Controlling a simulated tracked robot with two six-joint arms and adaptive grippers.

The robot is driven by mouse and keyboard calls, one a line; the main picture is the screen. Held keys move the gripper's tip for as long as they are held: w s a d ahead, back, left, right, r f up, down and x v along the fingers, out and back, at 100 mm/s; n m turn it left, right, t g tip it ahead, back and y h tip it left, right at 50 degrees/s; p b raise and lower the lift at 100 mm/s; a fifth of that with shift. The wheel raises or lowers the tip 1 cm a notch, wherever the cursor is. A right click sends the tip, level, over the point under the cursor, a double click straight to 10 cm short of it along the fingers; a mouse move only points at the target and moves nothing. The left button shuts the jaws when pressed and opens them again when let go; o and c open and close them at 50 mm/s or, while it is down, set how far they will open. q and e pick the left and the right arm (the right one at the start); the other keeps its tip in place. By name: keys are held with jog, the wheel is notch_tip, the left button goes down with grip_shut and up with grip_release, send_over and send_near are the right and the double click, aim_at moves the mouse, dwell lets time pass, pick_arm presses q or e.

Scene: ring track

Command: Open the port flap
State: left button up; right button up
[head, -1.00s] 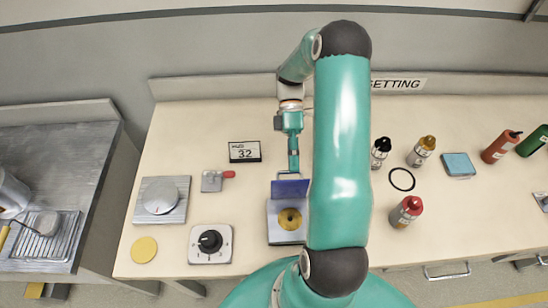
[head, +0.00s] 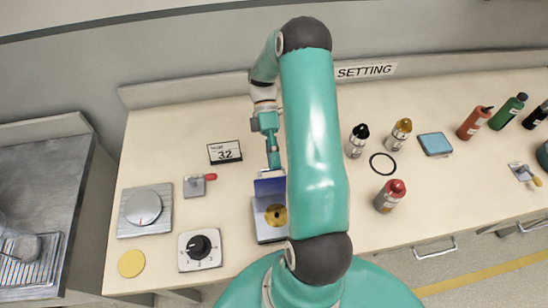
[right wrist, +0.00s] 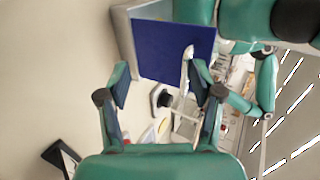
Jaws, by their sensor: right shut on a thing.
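The port is a grey box (head: 262,233) with a brass ring (head: 276,215) on its face, partly hidden on the right by my right arm. Its blue flap (head: 268,187) stands raised at the box's far edge, off the ring. The flap also fills the upper middle of the right wrist view (right wrist: 170,50), with a pale handle (right wrist: 187,68) at its edge. My left gripper is not in view.
A dial plate (head: 200,249), a round-knob plate (head: 143,208), a red-handled latch (head: 199,185) and a "32" sign (head: 225,152) are left of the port. Bottles (head: 390,196), a black ring (head: 384,166) and a blue block (head: 435,144) are right of my arm.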

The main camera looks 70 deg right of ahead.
jog(key=shift+f, duration=0.2)
jog(key=shift+c, duration=0.2)
jog(key=v, duration=0.7)
jog(key=shift+w+d+r, duration=0.15)
jog(key=shift+d+r, duration=0.05)
jog(key=shift+r, duration=0.1)
